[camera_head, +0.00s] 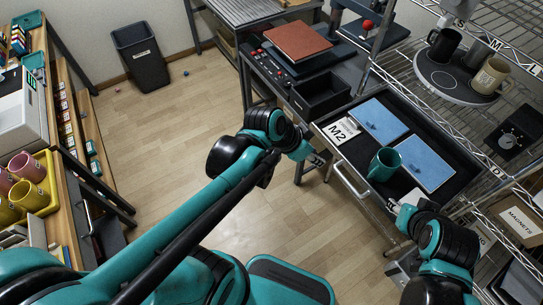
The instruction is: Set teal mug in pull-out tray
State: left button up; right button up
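The teal mug (383,165) stands upright in the black pull-out tray (353,153), near its front side and beside two blue panels. The tray carries a white M2 label and has a metal handle at its front. My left gripper (317,160) is at the tray's left front corner, apart from the mug. My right gripper (393,207) is by the tray's front edge, below the mug in the picture and apart from it. Both grippers' fingers are too small to tell open from shut.
A press bench with a red-brown plate (297,42) and a black open bin (320,95) adjoins the tray. A wire rack (480,125) on the right holds a round turntable (450,82) with mugs. A shelf with yellow and pink mugs (27,167) stands left. The middle floor is clear.

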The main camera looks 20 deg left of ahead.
pick_arm(q)
jog(key=s+a+r+n+t+y, duration=0.1)
jog(key=s+a+n+y, duration=0.3)
jog(key=a, duration=0.6)
jog(key=s+n+t, duration=0.1)
jog(key=s+n, duration=0.1)
jog(key=n, duration=0.1)
jog(key=shift+s+a+r, duration=0.15)
jog(key=shift+s+a, duration=0.1)
jog(key=shift+s, duration=0.1)
